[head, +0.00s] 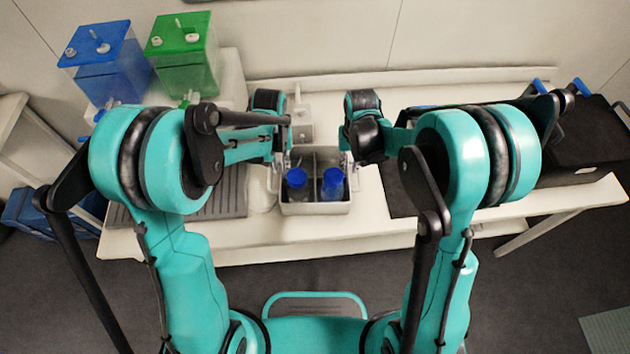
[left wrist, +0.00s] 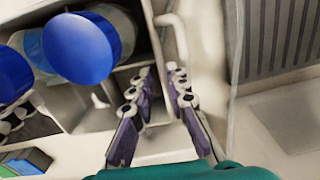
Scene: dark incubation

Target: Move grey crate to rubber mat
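The grey crate (head: 316,209) stands on the white table in the middle of the head view, with blue-capped bottles inside. My left gripper (head: 284,160) is at its left side. In the left wrist view the fingers of this gripper (left wrist: 160,73) are apart, at the crate's side wall by its pale handle (left wrist: 182,42); I see no firm grip. My right gripper (head: 350,165) is at the crate's right side, its fingers too small to read. A dark flat mat-like surface (head: 398,198) lies right of the crate, partly hidden by my right arm. I cannot tell if it is rubber.
A grey ribbed panel (head: 231,198) lies left of the crate and shows in the left wrist view (left wrist: 280,40). Blue (head: 104,65) and green (head: 184,55) containers stand at the back left. A black case (head: 575,140) stands on the right. A small pale device (head: 300,125) is behind the crate.

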